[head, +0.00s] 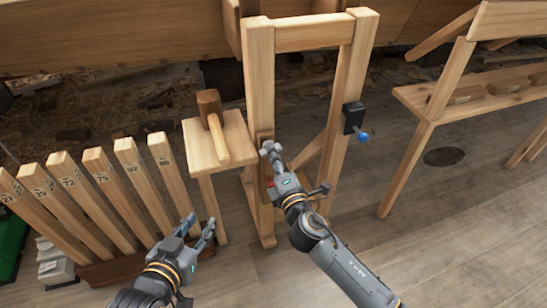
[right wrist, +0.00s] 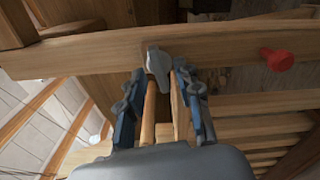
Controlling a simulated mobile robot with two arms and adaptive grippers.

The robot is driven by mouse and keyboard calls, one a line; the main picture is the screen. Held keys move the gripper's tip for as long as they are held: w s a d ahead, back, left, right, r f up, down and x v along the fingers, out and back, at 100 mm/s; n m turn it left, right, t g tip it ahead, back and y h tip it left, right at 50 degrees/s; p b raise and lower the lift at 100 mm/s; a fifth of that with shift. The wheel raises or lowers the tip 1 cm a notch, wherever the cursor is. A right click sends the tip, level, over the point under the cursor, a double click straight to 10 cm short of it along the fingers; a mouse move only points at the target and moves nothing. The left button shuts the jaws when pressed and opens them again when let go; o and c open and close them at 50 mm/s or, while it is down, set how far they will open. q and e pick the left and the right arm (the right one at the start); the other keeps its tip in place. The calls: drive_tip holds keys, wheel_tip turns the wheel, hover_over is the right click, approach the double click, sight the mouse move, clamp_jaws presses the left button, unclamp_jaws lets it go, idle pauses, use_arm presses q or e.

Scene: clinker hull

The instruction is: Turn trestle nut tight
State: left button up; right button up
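The wooden trestle (head: 260,80) stands upright in the middle of the head view. In the right wrist view a grey winged nut (right wrist: 158,66) sits on a wooden beam of the trestle (right wrist: 100,52). My right gripper (right wrist: 160,82) is open, its two fingers apart on either side of the nut's lower end; I cannot tell whether they touch it. My left gripper (head: 198,225) is open and empty, low in front of the small mallet stand.
A wooden mallet (head: 212,120) lies on a small stand (head: 194,150). Numbered wooden boards (head: 92,160) lean at left. A black box with a blue knob (head: 364,137) is on the trestle's right leg. A red knob (right wrist: 277,59) sits right of the nut. The floor at right front is clear.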

use_arm(q)
drive_tip(key=shift+w+r, duration=0.1)
drive_tip(key=shift+r, duration=0.15)
use_arm(e)
drive_tip(key=shift+w+a, duration=0.15)
drive_tip(key=shift+w, duration=0.1)
clamp_jaws()
drive_tip(key=shift+m, duration=0.4)
use_arm(q)
drive_tip(key=shift+s+a+f+g+y+p, duration=0.15)
drive_tip(key=shift+s+a+f+g+p, duration=0.1)
drive_tip(key=shift+s+f+g, duration=0.45)
drive_tip(key=shift+s+a+f+g+y+p, duration=0.15)
drive_tip(key=shift+s+a+f+g, duration=0.25)
drive_tip(key=shift+f, duration=0.45)
use_arm(e)
drive_tip(key=shift+m, duration=4.1)
use_arm(q)
drive_tip(key=shift+d, duration=0.15)
